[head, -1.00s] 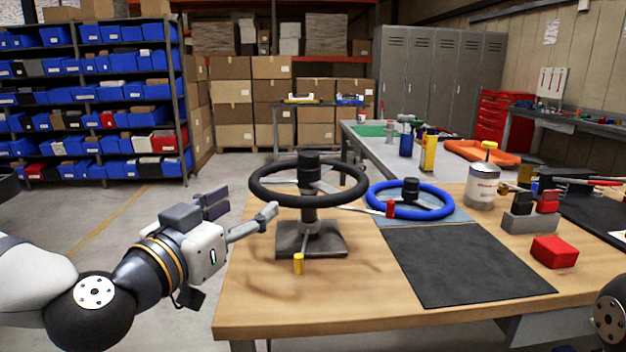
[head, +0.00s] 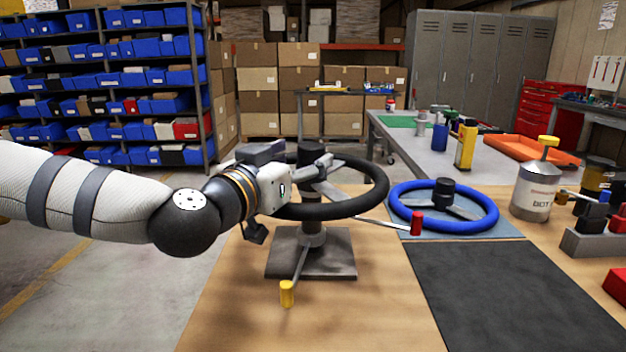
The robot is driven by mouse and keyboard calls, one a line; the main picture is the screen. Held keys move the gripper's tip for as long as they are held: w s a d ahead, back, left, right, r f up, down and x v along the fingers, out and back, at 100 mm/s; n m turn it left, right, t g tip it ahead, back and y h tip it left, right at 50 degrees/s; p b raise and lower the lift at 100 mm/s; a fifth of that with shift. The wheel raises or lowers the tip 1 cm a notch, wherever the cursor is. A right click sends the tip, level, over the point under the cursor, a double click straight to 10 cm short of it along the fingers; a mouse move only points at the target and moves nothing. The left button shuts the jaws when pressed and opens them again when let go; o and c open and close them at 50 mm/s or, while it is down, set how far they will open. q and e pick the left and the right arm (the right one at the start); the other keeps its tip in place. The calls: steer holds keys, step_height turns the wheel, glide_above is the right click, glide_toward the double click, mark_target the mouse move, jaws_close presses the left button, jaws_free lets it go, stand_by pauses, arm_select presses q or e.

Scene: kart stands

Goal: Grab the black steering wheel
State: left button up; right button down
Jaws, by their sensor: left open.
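The black steering wheel (head: 376,185) lies level on a post with a square grey base (head: 338,262) on the wooden table. A lever with a red grip (head: 416,223) and one with a yellow grip (head: 287,293) stick out from the stand. My left gripper (head: 303,166) is open at the wheel's left side, with its fingers reaching over the rim and towards the hub. It hides the left part of the rim, so I cannot tell whether it touches it. My right gripper is not in view.
A blue steering wheel (head: 481,222) lies on a blue-grey mat just right of the stand. A black mat (head: 510,290) covers the table in front of it. The table's front left is clear.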

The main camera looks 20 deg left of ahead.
arm_select(q)
steer(key=shift+w+d+f, duration=0.1)
steer(key=shift+w+d, duration=0.05)
steer(key=shift+w, duration=0.35)
steer(key=shift+w+d+f, duration=0.1)
steer(key=shift+w, duration=0.4)
steer(key=shift+r, duration=0.15)
jaws_close()
steer(key=shift+r, duration=0.1)
